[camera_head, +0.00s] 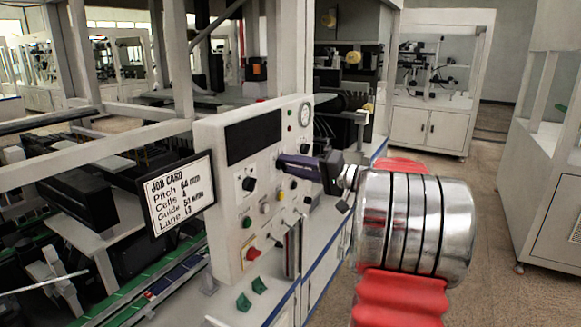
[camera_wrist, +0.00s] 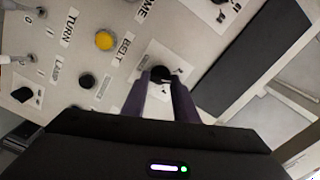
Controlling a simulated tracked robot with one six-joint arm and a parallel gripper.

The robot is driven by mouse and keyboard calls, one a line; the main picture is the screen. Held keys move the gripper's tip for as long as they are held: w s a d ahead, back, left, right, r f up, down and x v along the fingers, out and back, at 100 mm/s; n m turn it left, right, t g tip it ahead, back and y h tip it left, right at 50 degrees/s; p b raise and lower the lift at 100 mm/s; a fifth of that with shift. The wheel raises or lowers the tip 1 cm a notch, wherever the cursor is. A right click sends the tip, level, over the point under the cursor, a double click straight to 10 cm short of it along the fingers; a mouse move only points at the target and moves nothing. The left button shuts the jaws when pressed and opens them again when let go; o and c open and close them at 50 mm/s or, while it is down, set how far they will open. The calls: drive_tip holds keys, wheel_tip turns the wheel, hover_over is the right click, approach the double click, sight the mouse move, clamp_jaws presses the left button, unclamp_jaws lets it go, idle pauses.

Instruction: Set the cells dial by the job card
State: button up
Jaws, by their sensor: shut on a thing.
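The job card (camera_head: 180,196) hangs left of the control panel (camera_head: 225,240) in the head view. It reads Pitch 64 mm, Cells 4, Guide what looks like 53 mm, Lane 13. My gripper (camera_head: 281,161) reaches the upper middle of the panel. In the wrist view my gripper (camera_wrist: 160,84) has its two purple fingers closed on either side of a black dial knob (camera_wrist: 160,73) on a white plate. The fingers hide part of this plate, and I cannot read its name or setting. In the head view the fingers cover this knob.
Other dials (camera_head: 249,184) sit on the panel. A yellow button (camera_wrist: 104,41) and a black button (camera_wrist: 87,81) are close to the held knob. A dark screen (camera_head: 253,137) is above. A red emergency button (camera_head: 253,253) is low on the panel. Open floor (camera_head: 495,190) lies to the right.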

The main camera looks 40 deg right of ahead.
drive_tip(key=m, duration=0.8)
drive_tip(key=f+m, duration=0.1)
drive_tip(key=m, duration=0.2)
drive_tip(key=shift+d+m, duration=0.15)
drive_tip(key=shift+m, duration=0.25)
drive_tip(key=shift+s+f+m, duration=0.1)
drive_tip(key=shift+m, duration=1.1)
drive_tip(key=o, duration=0.8)
drive_tip(key=shift+o, duration=1.3)
drive_tip(key=shift+r, duration=0.2)
